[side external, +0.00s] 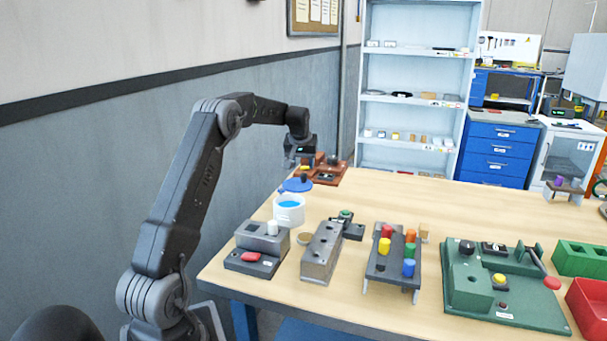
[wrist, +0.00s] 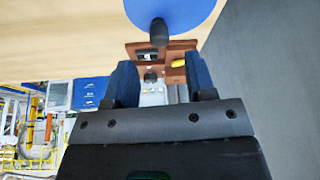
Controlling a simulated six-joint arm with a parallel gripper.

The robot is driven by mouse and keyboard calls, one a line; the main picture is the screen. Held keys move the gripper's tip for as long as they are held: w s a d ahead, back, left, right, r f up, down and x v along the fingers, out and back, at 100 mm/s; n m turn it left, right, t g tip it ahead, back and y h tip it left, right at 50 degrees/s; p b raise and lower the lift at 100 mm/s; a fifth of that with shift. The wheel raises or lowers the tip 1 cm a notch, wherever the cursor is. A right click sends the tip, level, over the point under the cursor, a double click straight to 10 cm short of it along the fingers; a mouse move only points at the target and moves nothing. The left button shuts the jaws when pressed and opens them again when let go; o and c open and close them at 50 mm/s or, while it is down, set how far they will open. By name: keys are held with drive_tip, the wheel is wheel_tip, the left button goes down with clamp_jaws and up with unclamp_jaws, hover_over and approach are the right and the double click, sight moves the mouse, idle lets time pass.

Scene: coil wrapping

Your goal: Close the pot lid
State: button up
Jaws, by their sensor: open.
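The white pot (side external: 289,214) stands on the table's left side, with blue showing inside its uncovered top. The round blue lid (side external: 294,186) with a dark knob is at the pot's far rim; I cannot tell whether it touches the pot. In the wrist view the lid (wrist: 185,12) is cut off by the top edge, and its dark knob (wrist: 158,33) points toward my gripper. My gripper (wrist: 162,80) is open, with two blue-padded fingers and nothing held between them. In the side view my gripper (side external: 299,163) is above and beyond the lid, apart from it.
A brown fixture (side external: 328,172) stands behind the lid, close to my gripper. Grey blocks with a red button (side external: 250,257), a peg rack (side external: 395,262) and a green board (side external: 505,290) fill the front. The table's middle back is clear. A wall runs along the left.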

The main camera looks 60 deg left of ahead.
sight(304, 174)
drive_tip(key=shift+x, duration=2.65)
drive_tip(key=shift+c, duration=0.3)
clamp_jaws()
